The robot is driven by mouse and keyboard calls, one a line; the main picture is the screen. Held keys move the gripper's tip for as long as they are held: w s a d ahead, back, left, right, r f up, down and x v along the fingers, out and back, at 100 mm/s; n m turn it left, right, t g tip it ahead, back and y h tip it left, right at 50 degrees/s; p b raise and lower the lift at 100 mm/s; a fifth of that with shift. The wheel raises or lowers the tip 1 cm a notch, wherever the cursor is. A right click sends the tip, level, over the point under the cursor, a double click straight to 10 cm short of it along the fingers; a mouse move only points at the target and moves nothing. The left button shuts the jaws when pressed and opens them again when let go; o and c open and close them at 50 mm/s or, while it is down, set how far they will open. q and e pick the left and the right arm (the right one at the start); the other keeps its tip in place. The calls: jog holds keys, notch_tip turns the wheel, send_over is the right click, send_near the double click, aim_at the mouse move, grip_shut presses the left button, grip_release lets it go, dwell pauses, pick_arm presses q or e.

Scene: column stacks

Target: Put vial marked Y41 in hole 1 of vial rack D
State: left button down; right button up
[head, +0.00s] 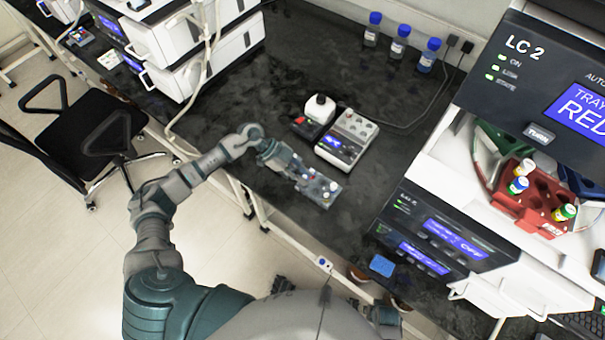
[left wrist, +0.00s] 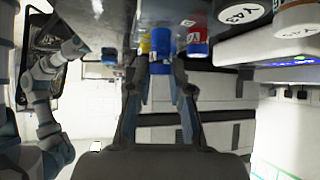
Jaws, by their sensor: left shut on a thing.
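My left gripper (head: 291,170) is over the bench, at a small clear-grey rack (head: 325,197) with several vials in it. In the left wrist view my left gripper (left wrist: 161,78) is shut on a vial with a blue end (left wrist: 160,45). The held vial's mark is not readable. A red and blue vial (left wrist: 197,38) is just right of it, and a white round top marked Y43 (left wrist: 236,13) is further right. No mark Y41 and no rack letter D can be read.
Blue-capped bottles (head: 399,42) are at the back. A red tray with vials (head: 532,200) sits in the LC 2 unit at right. Dark bench around the rack is mostly clear.

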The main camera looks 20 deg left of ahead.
pick_arm(q)
jog(key=shift+d+r+p, duration=0.1)
jog(key=shift+r+p, duration=0.05)
jog(key=shift+p, duration=0.5)
jog(key=shift+p, duration=0.45)
dwell(0.6)
jog(key=shift+f, duration=0.45)
dwell(0.5)
jog(key=shift+f, duration=0.4)
dwell(0.4)
jog(key=shift+f+p, duration=0.25)
jog(key=shift+p, duration=0.05)
jog(key=c, duration=0.7)
grip_release()
jog(key=shift+o, duration=0.2)
jog(key=shift+r, duration=0.1)
